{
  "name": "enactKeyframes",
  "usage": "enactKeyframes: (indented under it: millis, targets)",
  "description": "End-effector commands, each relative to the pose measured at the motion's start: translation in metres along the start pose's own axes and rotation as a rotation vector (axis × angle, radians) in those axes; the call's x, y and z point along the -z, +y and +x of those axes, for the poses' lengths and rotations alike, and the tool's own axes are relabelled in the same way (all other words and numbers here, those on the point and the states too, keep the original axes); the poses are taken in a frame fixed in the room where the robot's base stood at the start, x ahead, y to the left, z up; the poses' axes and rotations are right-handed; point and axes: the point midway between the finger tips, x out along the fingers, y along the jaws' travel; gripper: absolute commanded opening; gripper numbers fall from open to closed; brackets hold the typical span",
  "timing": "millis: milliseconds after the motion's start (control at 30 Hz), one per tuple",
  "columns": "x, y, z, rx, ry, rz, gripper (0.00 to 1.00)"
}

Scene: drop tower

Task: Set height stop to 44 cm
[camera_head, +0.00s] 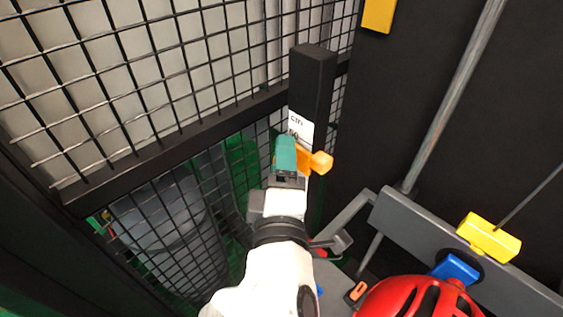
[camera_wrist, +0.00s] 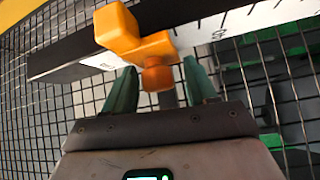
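The orange height stop (camera_head: 319,161) sits on a black upright post (camera_head: 313,75) that carries a white scale (camera_head: 301,124) reading "cm" with a number just below, partly covered by my gripper. In the wrist view the stop is an orange block (camera_wrist: 118,27) with a rounded knob (camera_wrist: 158,74), set against the post and its white scale (camera_wrist: 245,20). My gripper (camera_wrist: 160,66) has its two green fingers apart, one on each side of the knob, with visible gaps. In the head view my gripper (camera_head: 286,152) overlaps the stop's left part. The set height is not readable.
A black wire mesh fence (camera_head: 150,75) stands left of and behind the post. To the right are a grey beam (camera_head: 420,225) with a yellow block (camera_head: 488,237), a blue part (camera_head: 455,268), a slanted metal rod (camera_head: 455,95) and a red helmet (camera_head: 415,298).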

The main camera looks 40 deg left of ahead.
Motion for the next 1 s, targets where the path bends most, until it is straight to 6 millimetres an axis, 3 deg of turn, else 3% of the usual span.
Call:
enactKeyframes:
  millis: [367,800,1000]
  targets:
    - [0.0,-0.003,-0.008,0.003,0.001,0.0,0.59]
    - [-0.001,-0.003,-0.086,0.003,-0.001,0.0,0.59]
    - [-0.001,-0.002,-0.105,0.002,0.0,0.0,0.59]
